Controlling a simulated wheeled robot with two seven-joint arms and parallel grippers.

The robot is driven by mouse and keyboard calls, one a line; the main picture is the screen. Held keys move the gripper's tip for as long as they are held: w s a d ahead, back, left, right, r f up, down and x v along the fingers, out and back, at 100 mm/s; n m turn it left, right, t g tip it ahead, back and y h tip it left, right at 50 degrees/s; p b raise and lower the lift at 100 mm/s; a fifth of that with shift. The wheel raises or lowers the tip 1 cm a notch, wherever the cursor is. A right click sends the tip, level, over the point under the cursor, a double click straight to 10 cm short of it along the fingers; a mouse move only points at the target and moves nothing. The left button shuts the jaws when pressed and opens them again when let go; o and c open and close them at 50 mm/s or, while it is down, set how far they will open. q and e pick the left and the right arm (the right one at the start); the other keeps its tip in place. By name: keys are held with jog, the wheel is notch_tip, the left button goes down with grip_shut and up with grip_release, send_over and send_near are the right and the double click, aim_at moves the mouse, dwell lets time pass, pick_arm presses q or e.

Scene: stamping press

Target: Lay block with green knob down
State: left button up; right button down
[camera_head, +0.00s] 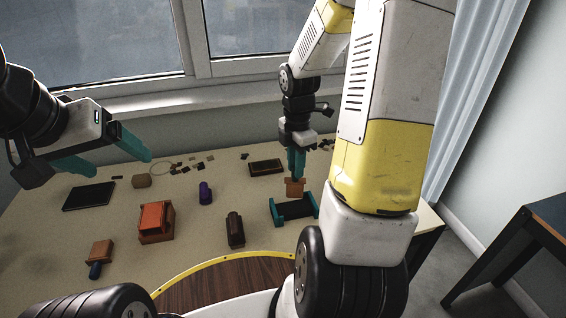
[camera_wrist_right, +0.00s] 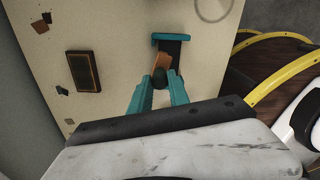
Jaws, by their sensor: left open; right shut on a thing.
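My right gripper (camera_head: 296,172) is shut on the block with the green knob (camera_head: 294,188). Its orange-brown body hangs below the teal fingers in the head view. In the right wrist view the block (camera_wrist_right: 164,62) sits at the fingertips, with its dark green knob (camera_wrist_right: 159,79) between the fingers (camera_wrist_right: 159,88). The block is over or beside a teal-ended black holder (camera_head: 292,211); I cannot tell whether they touch. The holder's far teal end shows in the wrist view (camera_wrist_right: 171,37). My left gripper (camera_head: 121,165) is open and empty above the table's left side.
A black pad (camera_head: 89,196) lies left; a dark wood-edged pad (camera_head: 265,167) lies behind the holder. Small scraps lie at the back.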

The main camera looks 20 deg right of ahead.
jog(key=shift+s+d+n, duration=0.25)
jog(key=shift+s+n, duration=0.35)
jog(key=shift+n, duration=0.5)
jog(key=shift+d+n, duration=0.15)
jog(key=shift+n, duration=0.15)
jog(key=w+d+f, duration=0.2)
jog(key=w, duration=0.5)
jog(key=w+d+f, duration=0.3)
jog(key=w, duration=0.4)
jog(key=shift+w, duration=0.4)
jog(key=c, duration=1.2)
grip_release()
jog(key=shift+c, duration=0.2)
